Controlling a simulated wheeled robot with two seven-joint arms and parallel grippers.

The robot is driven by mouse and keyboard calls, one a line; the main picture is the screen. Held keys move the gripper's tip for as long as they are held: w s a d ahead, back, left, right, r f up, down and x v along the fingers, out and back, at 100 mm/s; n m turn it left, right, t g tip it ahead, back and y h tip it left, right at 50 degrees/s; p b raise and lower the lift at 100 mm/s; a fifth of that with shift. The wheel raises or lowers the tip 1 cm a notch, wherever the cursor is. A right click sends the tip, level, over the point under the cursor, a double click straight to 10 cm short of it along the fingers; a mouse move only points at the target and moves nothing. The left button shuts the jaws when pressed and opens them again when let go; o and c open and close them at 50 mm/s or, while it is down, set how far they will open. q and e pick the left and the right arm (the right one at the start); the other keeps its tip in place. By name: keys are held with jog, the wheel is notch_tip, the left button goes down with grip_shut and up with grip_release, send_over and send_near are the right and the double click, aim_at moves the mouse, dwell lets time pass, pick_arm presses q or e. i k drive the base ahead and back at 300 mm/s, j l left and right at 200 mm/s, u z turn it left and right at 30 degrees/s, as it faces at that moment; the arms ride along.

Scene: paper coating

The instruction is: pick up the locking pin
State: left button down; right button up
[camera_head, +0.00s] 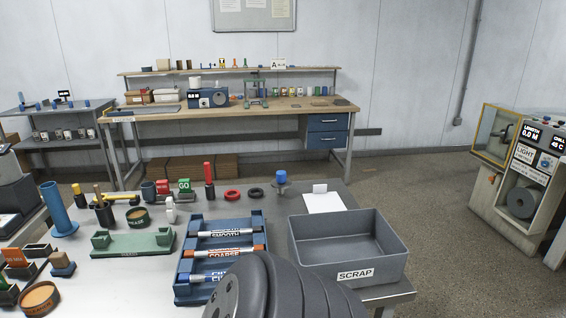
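I cannot tell for certain which item is the locking pin. A small blue-topped piece (281,178) stands upright on a grey round base at the back of the near table. A red-handled upright piece (209,178) with a black lower part stands to its left. A dark arm link of mine covers the bottom centre and hides part of the table. Neither gripper shows, so I cannot see what they hold.
A blue rack (185,265) holds several labelled rods. A grey SCRAP bin (349,252) stands at the right table edge. A green cradle (133,243), red ring (232,194), black ring (255,193) and blue cylinder (58,208) crowd the table. A machine (522,190) stands far right.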

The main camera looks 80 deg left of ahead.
aim_at(76, 189)
jog(key=u, duration=3.9)
jog(key=j+u, duration=0.1)
jog(key=i+j, duration=0.05)
jog(key=j, duration=0.05)
